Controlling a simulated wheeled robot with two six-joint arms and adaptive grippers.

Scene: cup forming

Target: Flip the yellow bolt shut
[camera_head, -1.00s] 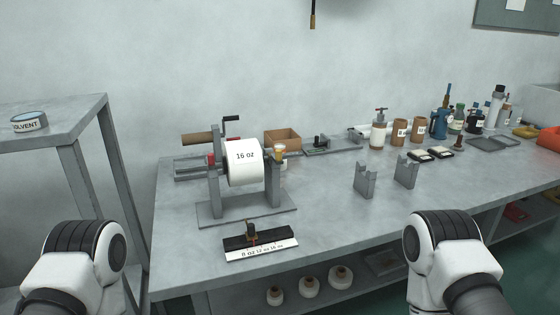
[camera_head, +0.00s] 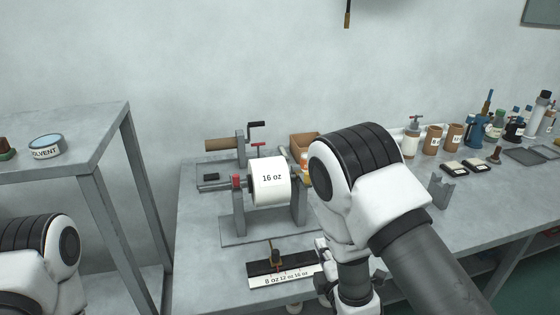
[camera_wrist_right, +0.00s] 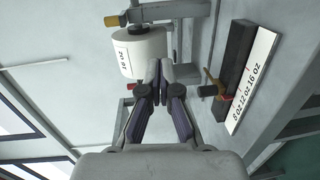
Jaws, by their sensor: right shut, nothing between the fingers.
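The yellow bolt (camera_wrist_right: 112,20) shows in the right wrist view as a small yellow piece at the end of a grey post of the roll stand, beside the white 16 oz roll (camera_head: 270,181). Whether it is open or shut is too small to tell. In the head view my right arm crowds that post. My right gripper (camera_wrist_right: 160,68) is shut and empty, its fingertips near the roll in the right wrist view and apart from the bolt. My left gripper is out of view; only my left arm shows at the lower left.
A black gauge strip (camera_head: 265,268) with a white ounce label lies in front of the stand (camera_head: 232,231). A crank and wooden handle (camera_head: 222,145) stand behind. Bottles and jars (camera_head: 434,138) line the bench at right. A shelf with a solvent tin (camera_head: 46,147) is at left.

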